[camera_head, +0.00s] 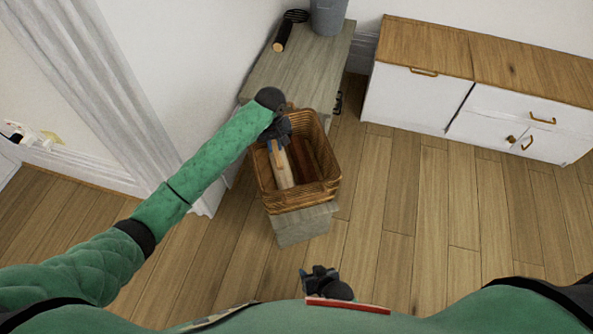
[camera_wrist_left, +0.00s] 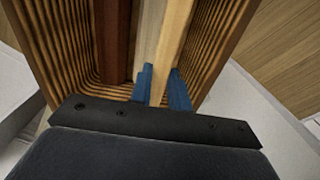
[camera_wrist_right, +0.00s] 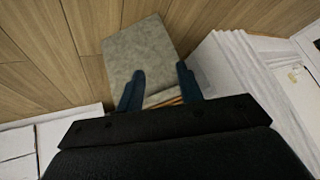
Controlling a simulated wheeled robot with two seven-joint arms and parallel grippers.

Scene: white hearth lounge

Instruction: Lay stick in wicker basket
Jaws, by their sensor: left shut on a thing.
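The wicker basket (camera_head: 318,192) stands on the near end of a low grey wooden bench. A pale wooden stick (camera_head: 284,172) is inside the basket's opening, toward its left side. My left gripper (camera_head: 277,143) is at the basket's far left part, shut on the pale stick; in the left wrist view the blue fingers (camera_wrist_left: 162,88) sit on both sides of the stick (camera_wrist_left: 174,40). Whether the stick touches the basket floor is hard to tell. A dark reddish-brown stick (camera_wrist_left: 115,40) lies beside it in the basket. My right gripper (camera_head: 318,272) is near my body, with its fingers (camera_wrist_right: 160,90) apart and empty.
The bench (camera_head: 303,75) also bears a grey bucket (camera_head: 328,15) and a black-and-tan brush-like object (camera_head: 283,36) at its far end. A white cabinet with a wooden top (camera_head: 430,45) stands at the right. The wood floor (camera_head: 400,220) between is clear.

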